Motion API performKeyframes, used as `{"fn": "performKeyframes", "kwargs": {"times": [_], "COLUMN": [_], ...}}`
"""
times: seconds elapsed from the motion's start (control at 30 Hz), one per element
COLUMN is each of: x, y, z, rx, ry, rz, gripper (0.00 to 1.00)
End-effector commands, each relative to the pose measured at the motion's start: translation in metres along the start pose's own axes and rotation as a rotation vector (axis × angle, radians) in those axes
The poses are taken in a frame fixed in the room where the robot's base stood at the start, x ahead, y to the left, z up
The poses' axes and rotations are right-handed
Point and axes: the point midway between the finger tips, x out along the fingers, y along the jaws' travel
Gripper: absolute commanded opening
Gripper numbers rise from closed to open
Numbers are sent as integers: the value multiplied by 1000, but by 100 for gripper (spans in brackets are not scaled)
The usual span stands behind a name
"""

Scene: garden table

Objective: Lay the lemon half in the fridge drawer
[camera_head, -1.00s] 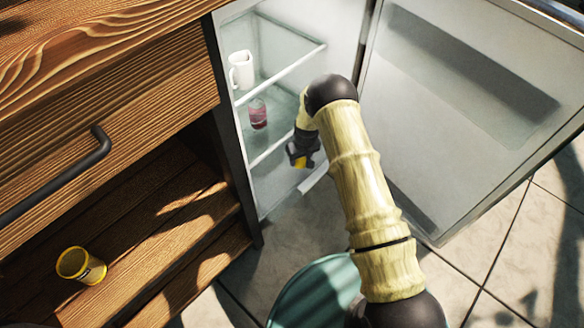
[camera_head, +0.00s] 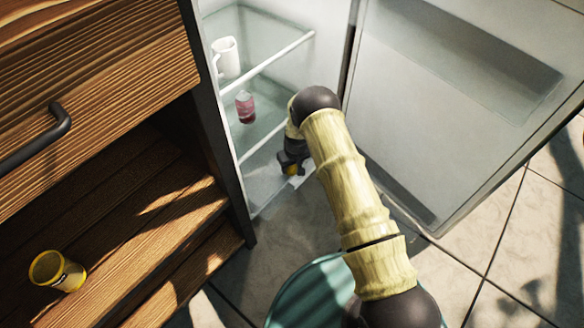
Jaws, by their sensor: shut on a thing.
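The lemon half (camera_head: 292,170) shows as a small yellow patch between the jaws of my gripper (camera_head: 290,165). My gripper is shut on it and points down at the lower part of the open fridge. The fridge drawer (camera_head: 262,188) seems to be the clear compartment at the fridge's bottom, below the lowest shelf edge. The lemon half appears just over or at the front of this drawer; I cannot tell its exact height. My arm hides the right part of the drawer.
The fridge door (camera_head: 450,110) stands wide open at right. A white jug (camera_head: 227,58) and a pinkish-red jar (camera_head: 245,107) stand on the shelves above. A wooden cabinet (camera_head: 100,90) with a yellow cup (camera_head: 57,271) is at left. A teal round surface (camera_head: 310,290) is below my arm.

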Motion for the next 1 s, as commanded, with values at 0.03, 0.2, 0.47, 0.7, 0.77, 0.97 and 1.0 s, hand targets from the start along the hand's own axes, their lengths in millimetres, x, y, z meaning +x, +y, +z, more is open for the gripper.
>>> {"fn": "performKeyframes", "kwargs": {"times": [0.03,0.2,0.47,0.7,0.77,0.97,1.0], "x": [-2,-1,0,-1,-5,-32,-39], "y": [0,0,0,0,0,-1,-1], "z": [-1,0,0,0,-1,-2,-2], "rx": [0,0,0,0,1,-1,-1], "ry": [1,0,0,0,0,1,1], "rz": [0,0,0,0,0,0,0], "gripper": [26,26,71,71,71,71,71]}}
